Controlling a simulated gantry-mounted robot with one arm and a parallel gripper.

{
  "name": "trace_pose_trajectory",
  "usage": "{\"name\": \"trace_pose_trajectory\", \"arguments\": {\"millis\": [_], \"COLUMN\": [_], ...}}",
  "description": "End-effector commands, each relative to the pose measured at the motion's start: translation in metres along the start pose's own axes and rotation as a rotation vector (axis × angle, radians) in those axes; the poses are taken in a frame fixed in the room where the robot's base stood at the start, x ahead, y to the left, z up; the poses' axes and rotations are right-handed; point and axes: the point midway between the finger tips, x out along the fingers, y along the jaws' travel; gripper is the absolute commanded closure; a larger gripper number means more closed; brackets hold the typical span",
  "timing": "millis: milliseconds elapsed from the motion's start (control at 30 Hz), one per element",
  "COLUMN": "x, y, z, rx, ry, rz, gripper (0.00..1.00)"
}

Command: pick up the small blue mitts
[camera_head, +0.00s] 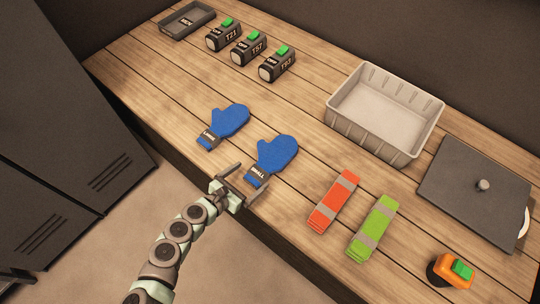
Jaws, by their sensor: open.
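Two blue mitts lie on the wooden table near its front edge. The right blue mitt (277,154) has a dark cuff label that seems to read SMALL, upside down in the picture. The left blue mitt (229,120) has a dark cuff label that seems to read LARGE. My gripper (253,184) is open at the front edge, with its fingers pointing at the right mitt's cuff, one on each side in the picture. I cannot tell whether it touches the mitt or how high it is.
A grey bin (385,110) stands empty behind, with a dark lid (478,191) to its right. Folded orange (334,202) and green (373,228) cloths lie right of the mitts.

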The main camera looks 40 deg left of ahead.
Motion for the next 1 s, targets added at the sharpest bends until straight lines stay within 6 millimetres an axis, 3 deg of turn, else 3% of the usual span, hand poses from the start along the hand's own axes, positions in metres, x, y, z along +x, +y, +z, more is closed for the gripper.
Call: {"name": "trace_pose_trajectory", "arguments": {"millis": [100,333,600,933,1000], "x": [0.019,0.035,0.074,0.08,0.08], "y": [0.0,-0.001,-0.002,-0.002,-0.002], "z": [0.0,-0.001,-0.001,0.0,0.0], "rx": [0.0,-0.004,-0.004,-0.005,-0.005], "ry": [-0.001,0.0,-0.002,0.0,0.0], "rz": [-0.001,-0.003,-0.002,-0.002,-0.002], "gripper": [0.0,0.0,0.0,0.0,0.06]}}
